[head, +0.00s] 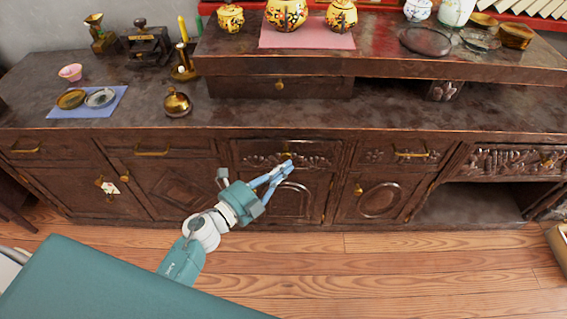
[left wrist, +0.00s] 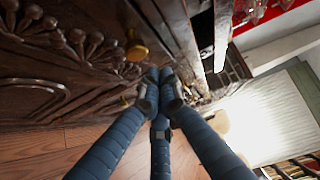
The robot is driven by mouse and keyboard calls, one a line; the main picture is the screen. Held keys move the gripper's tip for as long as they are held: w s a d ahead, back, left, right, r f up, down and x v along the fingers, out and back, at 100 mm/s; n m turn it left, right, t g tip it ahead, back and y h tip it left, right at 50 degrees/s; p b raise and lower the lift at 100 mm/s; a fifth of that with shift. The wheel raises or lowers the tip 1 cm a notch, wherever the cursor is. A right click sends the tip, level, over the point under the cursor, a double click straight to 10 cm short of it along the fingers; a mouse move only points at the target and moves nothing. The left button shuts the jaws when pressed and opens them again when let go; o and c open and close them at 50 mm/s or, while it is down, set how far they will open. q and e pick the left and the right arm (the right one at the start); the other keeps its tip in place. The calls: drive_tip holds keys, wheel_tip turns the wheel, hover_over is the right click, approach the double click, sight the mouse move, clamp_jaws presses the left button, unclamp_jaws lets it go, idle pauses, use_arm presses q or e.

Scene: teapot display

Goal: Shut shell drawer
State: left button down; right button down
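The shell drawer (head: 262,159) appears to be the carved middle drawer under the counter in the head view. Its carved front (left wrist: 98,45) fills the upper left of the left wrist view, with a round brass knob (left wrist: 137,50). How far it stands out cannot be told clearly. My left gripper (head: 288,166) is in front of this drawer's lower part in the head view. In the left wrist view its blue fingers (left wrist: 160,78) come together at the tips, close to the knob, with nothing seen between them. My right gripper is not in view.
Other drawers with brass handles (head: 152,153) flank it. A brass pot (head: 176,102) and a blue cloth (head: 88,111) with dishes are on the counter at left. Painted pots stand on a pink mat (head: 306,40) on the raised shelf. Wood floor (head: 400,265) is clear in front.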

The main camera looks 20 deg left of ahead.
sight(283, 156)
use_arm(q)
drive_tip(key=shift+w+a, duration=0.25)
drive_tip(key=shift+w, duration=0.65)
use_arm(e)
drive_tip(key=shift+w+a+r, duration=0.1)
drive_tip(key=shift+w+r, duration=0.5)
use_arm(q)
drive_tip(key=shift+w+a, duration=0.2)
drive_tip(key=shift+w, duration=0.45)
drive_tip(key=shift+w+a, duration=0.2)
drive_tip(key=shift+w, duration=0.4)
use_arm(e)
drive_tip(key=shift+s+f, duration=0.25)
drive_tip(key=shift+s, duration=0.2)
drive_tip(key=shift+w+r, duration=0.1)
